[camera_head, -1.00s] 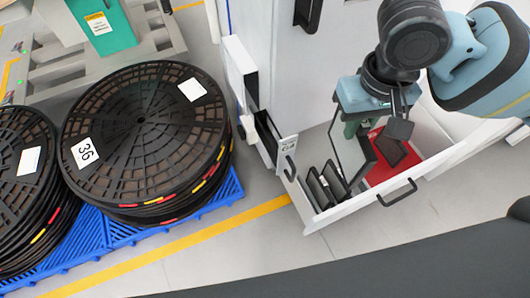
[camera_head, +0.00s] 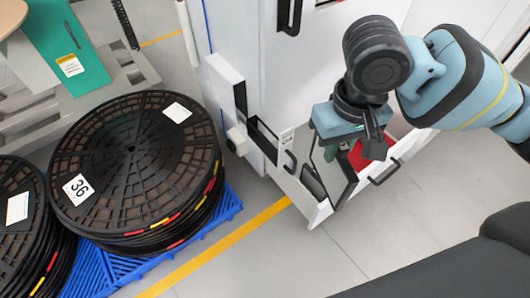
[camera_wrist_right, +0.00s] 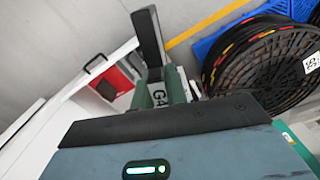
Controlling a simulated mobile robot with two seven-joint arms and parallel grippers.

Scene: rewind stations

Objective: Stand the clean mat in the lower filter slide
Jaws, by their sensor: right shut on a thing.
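My right gripper (camera_head: 345,150) is shut on a thin, dark-edged mat (camera_head: 335,174), held tilted above the open white drawer (camera_head: 319,215). In the right wrist view, the green fingers (camera_wrist_right: 166,90) grip the mat (camera_wrist_right: 149,36), seen nearly edge-on. A narrow white pulled-out slide (camera_head: 225,88) with a dark slot stands left of the mat, with a label card (camera_head: 287,137) and black handle near its right end. I cannot tell which slide level this is. My left gripper is out of view.
The drawer holds dark mats (camera_head: 312,182) at left and a red area (camera_head: 358,156) at right, partly hidden by my gripper. Stacked black reels (camera_head: 130,150) on a blue pallet (camera_head: 225,205) stand at left. Floor with a yellow line (camera_head: 220,245) is clear between.

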